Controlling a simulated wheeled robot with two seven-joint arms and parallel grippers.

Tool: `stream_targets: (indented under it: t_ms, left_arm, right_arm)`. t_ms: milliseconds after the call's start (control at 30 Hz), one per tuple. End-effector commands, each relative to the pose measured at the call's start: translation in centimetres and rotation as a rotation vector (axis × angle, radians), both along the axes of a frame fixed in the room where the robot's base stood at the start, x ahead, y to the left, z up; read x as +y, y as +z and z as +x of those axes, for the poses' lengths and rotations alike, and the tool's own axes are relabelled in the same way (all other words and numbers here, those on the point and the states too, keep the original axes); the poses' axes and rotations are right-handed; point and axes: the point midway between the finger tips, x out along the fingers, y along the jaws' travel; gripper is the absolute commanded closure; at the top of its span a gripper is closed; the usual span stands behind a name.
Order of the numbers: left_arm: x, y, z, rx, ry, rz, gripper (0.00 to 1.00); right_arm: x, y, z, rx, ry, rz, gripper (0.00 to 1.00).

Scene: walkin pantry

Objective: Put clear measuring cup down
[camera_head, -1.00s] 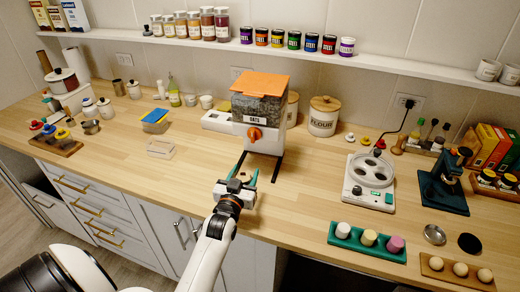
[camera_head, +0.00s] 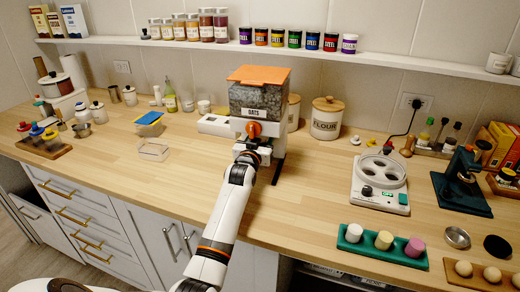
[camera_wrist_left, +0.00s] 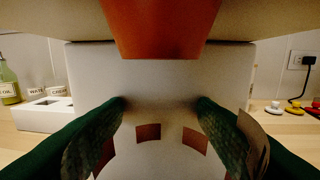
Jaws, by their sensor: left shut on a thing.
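The clear measuring cup cannot be made out for certain. My left gripper (camera_head: 262,150) is at the front of the oats dispenser (camera_head: 262,100), just below its orange knob (camera_head: 253,130). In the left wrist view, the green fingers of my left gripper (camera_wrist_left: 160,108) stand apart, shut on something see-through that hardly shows. Reddish-brown square patches show between and below the fingers. The dispenser's orange part (camera_wrist_left: 160,30) hangs close above, with its pale body (camera_wrist_left: 160,75) behind. My right gripper is not in view.
An empty clear box (camera_head: 153,151) stands on the counter (camera_head: 170,195) to the left. The flour canister (camera_head: 326,118) is right of the dispenser. A white appliance (camera_head: 378,183) and a green tray (camera_head: 350,247) stand farther right.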

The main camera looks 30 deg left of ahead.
Motion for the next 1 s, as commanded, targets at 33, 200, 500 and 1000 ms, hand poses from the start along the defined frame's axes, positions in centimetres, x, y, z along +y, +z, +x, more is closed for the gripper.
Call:
stream_targets:
  t_ms: [33, 200, 500, 1000]
  left_arm:
    - [-0.06, -0.70, -0.12, 0.004, 0.000, -0.001, 0.73]
    - [-0.07, -0.54, -0.17, 0.005, 0.000, -0.002, 0.73]
    - [-0.08, -0.74, -0.18, 0.003, 0.000, -0.002, 0.34]
    - [-0.36, -0.60, -0.98, 0.003, -0.001, -0.002, 0.26]
  right_arm:
    - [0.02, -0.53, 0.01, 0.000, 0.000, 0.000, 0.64]
    - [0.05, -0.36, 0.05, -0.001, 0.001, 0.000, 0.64]
    - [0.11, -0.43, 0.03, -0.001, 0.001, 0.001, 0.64]
    - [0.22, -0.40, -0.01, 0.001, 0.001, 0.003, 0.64]
